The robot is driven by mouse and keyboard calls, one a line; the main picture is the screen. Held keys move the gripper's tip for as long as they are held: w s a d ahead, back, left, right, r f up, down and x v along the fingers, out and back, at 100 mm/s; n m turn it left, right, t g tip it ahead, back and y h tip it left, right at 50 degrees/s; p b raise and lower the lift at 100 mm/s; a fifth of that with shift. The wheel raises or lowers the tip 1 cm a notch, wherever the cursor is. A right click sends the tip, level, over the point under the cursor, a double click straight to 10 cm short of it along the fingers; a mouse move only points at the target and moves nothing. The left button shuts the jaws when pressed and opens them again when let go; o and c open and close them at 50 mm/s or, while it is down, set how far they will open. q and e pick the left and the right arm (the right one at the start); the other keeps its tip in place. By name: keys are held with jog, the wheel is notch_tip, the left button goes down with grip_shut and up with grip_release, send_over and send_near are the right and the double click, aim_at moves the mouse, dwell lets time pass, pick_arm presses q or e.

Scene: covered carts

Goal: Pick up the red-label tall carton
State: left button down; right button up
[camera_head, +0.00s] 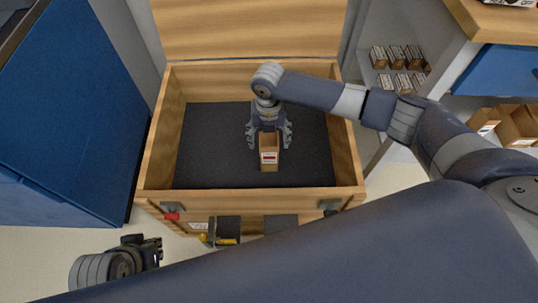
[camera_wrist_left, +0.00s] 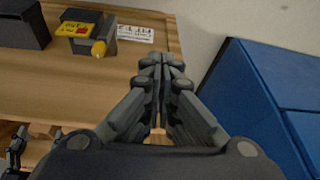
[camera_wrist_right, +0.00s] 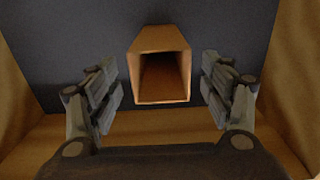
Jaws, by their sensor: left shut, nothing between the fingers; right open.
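The tall carton (camera_head: 269,158) is brown with a white and red label and stands on the dark floor of the open wooden box. In the right wrist view the carton (camera_wrist_right: 160,95) shows from above, open at the top and empty as far as I see. My right gripper (camera_head: 269,140) is open above the box floor at the carton, with a finger on each side in the right wrist view (camera_wrist_right: 162,95). A gap shows between each finger and the carton. My left gripper (camera_wrist_left: 163,65) is shut and empty, outside the box at the lower left in the head view (camera_head: 155,250).
The wooden box (camera_head: 151,158) has walls around the carton and a raised lid (camera_head: 250,28) behind. A blue covered cart (camera_head: 70,120) stands at the left. Shelves with small cartons (camera_head: 395,55) are at the right. Latches (camera_head: 330,205) are on the box front.

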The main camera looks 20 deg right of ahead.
aim_at(269, 145)
jog(key=shift+f, duration=0.6)
notch_tip(269, 145, down, 5)
jog(key=shift+r+b, duration=0.2)
jog(key=shift+b, duration=0.8)
jog(key=shift+f, duration=0.1)
pick_arm(q)
jog(key=w+d+r+t, duration=0.1)
jog(key=w+r+t, duration=0.1)
jog(key=w, duration=0.3)
jog(key=w+d+r+t+h, duration=0.1)
jog(key=w+d+r+t, duration=0.1)
jog(key=w, duration=0.3)
jog(key=shift+w+d+r+t+h, duration=0.3)
jog(key=shift+w+r+t, duration=0.1)
jog(key=shift+t, duration=0.5)
jog(key=shift+a, duration=0.1)
pick_arm(e)
jog(key=c, duration=1.1)
